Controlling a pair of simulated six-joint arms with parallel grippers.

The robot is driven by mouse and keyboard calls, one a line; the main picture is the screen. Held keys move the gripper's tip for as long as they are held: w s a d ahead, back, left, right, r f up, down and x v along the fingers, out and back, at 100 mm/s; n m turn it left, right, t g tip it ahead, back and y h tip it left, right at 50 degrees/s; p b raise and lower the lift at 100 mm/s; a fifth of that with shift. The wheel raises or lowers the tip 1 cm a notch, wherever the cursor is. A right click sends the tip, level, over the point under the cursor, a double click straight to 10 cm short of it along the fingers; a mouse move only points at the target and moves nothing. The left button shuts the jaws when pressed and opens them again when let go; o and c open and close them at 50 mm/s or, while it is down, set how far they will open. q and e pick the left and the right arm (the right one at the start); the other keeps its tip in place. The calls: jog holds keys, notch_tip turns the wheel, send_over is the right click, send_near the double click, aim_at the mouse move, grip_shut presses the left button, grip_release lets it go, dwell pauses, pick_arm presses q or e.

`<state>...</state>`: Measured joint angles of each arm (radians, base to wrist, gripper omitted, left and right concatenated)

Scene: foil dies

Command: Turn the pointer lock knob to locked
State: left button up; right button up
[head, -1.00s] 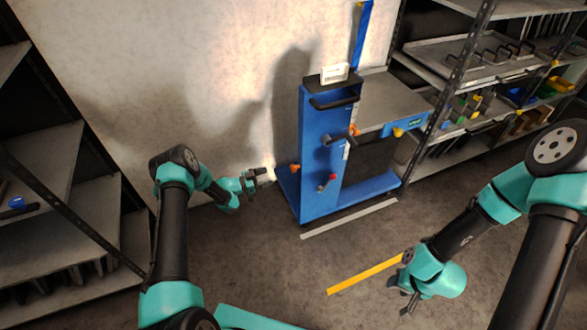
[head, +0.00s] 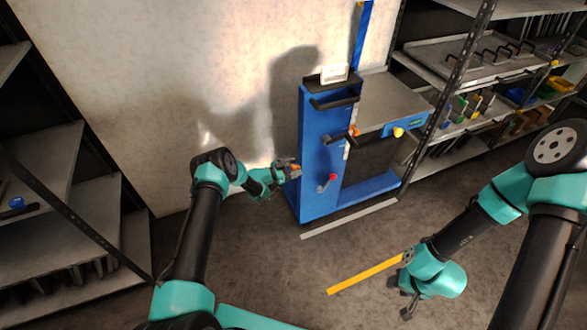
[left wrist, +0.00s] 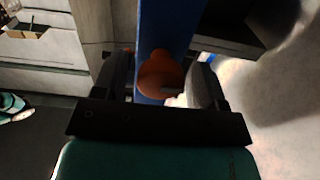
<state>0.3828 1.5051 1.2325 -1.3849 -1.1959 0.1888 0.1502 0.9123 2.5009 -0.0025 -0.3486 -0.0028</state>
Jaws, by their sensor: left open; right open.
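The pointer lock knob, orange, sits low on the left side of the blue cart (head: 315,140). In the left wrist view the orange knob (left wrist: 160,72) lies between the two open fingers of my left gripper (left wrist: 160,85). In the head view my left gripper (head: 290,168) is at the knob and covers most of it. The knob's pointer direction is hard to tell. My right gripper (head: 408,298) is open and empty, low over the floor at the right, away from the cart.
The cart also carries a black handle (head: 335,101), a dark lever (head: 340,138) and a red-tipped lever (head: 328,183). A yellow floor stripe (head: 365,275) lies in front. Shelves (head: 480,60) stand at the right and shelving (head: 60,210) at the left.

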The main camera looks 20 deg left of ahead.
pick_arm(q)
jog(key=shift+c, duration=0.5)
jog(key=c, duration=0.8)
jog(key=shift+o, duration=0.2)
jog(key=shift+m, duration=0.4)
jog(key=m, duration=0.3)
jog(key=shift+m, duration=0.3)
jog(key=m, duration=0.4)
jog(key=shift+s+d+m, duration=0.1)
jog(key=shift+m, duration=0.2)
jog(key=m, duration=0.4)
jog(key=shift+f, duration=0.15)
jog(key=m, duration=0.4)
jog(key=shift+m, duration=0.4)
